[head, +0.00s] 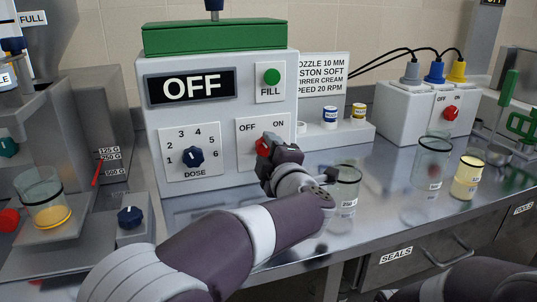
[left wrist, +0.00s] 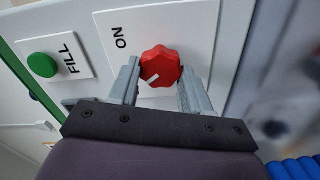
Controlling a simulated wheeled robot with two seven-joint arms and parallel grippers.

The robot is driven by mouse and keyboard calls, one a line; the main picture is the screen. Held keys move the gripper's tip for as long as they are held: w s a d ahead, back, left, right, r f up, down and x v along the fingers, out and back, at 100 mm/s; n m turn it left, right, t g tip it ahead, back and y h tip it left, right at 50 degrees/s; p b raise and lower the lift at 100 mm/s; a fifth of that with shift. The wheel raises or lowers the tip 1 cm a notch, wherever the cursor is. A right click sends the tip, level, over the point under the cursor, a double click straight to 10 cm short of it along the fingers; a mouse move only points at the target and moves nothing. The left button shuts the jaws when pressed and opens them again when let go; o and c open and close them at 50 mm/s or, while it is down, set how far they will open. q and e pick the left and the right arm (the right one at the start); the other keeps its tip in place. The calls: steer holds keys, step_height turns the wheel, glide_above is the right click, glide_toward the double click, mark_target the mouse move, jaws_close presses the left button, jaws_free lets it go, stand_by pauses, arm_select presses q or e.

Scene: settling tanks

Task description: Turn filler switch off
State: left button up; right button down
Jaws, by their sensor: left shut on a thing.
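The filler switch is a red knob (head: 262,146) on a white plate marked OFF and ON, on the front of the grey filler machine (head: 222,180). The machine's display (head: 192,86) reads OFF. My left gripper (head: 270,150) is at the knob and hides part of it. In the left wrist view, the fingers of my left gripper (left wrist: 155,88) are on both sides of the red knob (left wrist: 160,65), shut on it. The knob's white mark points to the lower left there, away from the ON label. My right gripper is out of view.
A glass jar (head: 345,185) stands close to my left wrist. Another jar (head: 430,165) and a yellow-filled jar (head: 467,178) stand further right.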

arm_select(q)
steer(key=shift+f, duration=0.1)
stand_by(0.3)
steer(key=o, duration=1.1)
steer(key=shift+c, duration=0.2)
steer(key=p+v, duration=0.2)
steer(key=v, duration=1)
steer(key=shift+s, duration=0.4)
steer(key=shift+d, duration=0.1)
